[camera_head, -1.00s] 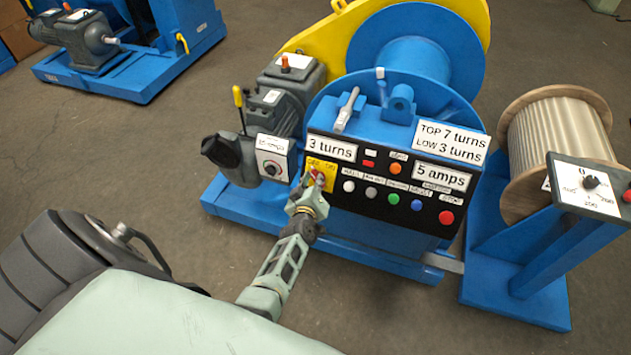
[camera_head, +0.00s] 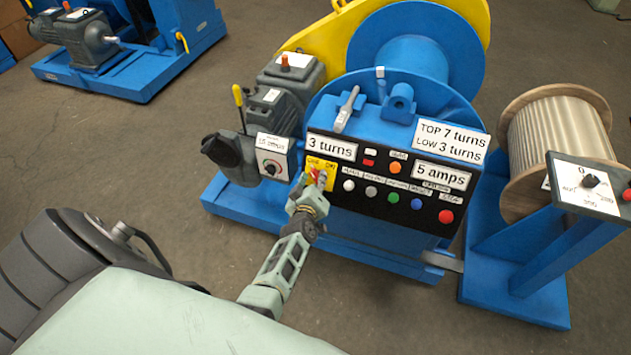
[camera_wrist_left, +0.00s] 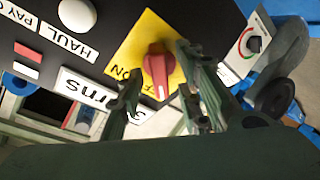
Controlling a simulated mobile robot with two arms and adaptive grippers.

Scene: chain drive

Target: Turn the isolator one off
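The isolator is a red rotary knob on a yellow plate (camera_head: 324,166) at the left end of the black control panel. My left gripper (camera_head: 316,184) is right in front of it and hides most of the knob in the head view. In the left wrist view the red knob (camera_wrist_left: 157,73) shows with a pale line on it, and "ON" is legible on the yellow plate. The fingers of my left gripper (camera_wrist_left: 155,90) are apart, one on each side of the knob's lower part. I cannot tell whether either finger touches it. My right gripper is not in view.
The black panel (camera_head: 345,200) carries several coloured buttons, including a red one (camera_head: 446,216), close right of the isolator. A white dial box (camera_head: 272,160) is just left. A cable reel (camera_head: 560,130) stands at right. Open floor lies in front.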

